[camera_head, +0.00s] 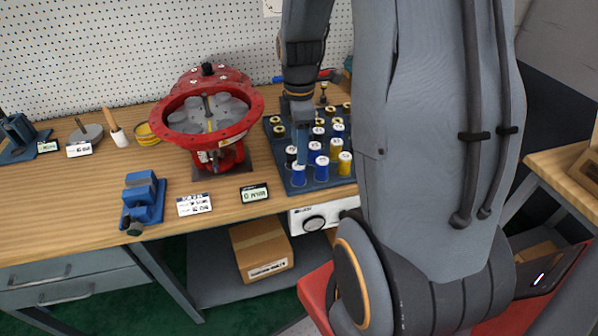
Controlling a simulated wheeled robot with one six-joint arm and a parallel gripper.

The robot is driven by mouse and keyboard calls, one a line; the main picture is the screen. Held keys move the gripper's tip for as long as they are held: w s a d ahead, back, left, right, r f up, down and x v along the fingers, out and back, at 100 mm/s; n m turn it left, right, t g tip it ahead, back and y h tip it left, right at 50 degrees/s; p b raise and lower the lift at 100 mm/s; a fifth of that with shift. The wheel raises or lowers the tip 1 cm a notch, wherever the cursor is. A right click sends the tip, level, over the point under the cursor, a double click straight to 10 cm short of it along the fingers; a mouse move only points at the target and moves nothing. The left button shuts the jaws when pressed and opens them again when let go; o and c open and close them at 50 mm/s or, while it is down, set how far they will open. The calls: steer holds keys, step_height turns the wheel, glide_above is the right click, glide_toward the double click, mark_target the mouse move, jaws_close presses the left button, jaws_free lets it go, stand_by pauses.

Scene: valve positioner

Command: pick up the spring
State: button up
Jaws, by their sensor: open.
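Several small upright cylinders, coloured blue, yellow and black with pale tops, stand in rows on a dark blue tray (301,189); they look like the springs. A blue one (298,173) stands at the front left, another blue one (321,169) beside it, and a yellow one (345,163) at the front right. My gripper (303,150) points down over the left-middle part of the tray, open. Its fingers hide part of the cylinders behind them. I cannot tell whether a cylinder is between the fingers, or which one is meant.
A red round actuator housing (207,120) with an open top stands close left of the tray. A blue vise (143,200), a small display (254,192) and a label card (194,205) lie near the front. A pegboard wall (130,50) closes the back. The left-front tabletop is clear.

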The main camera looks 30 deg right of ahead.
mark_target(299, 170)
steer(key=f, duration=0.1)
steer(key=f+p, duration=0.1)
steer(key=f, duration=0.1)
steer(key=f+p, duration=0.1)
steer(key=f, duration=0.1)
steer(key=shift+s+a+f, duration=0.15)
steer(key=shift+s+a, duration=0.15)
steer(key=shift+s, duration=0.05)
steer(key=shift+f, duration=0.7)
steer(key=c, duration=1.2)
steer(key=shift+w+r, duration=0.1)
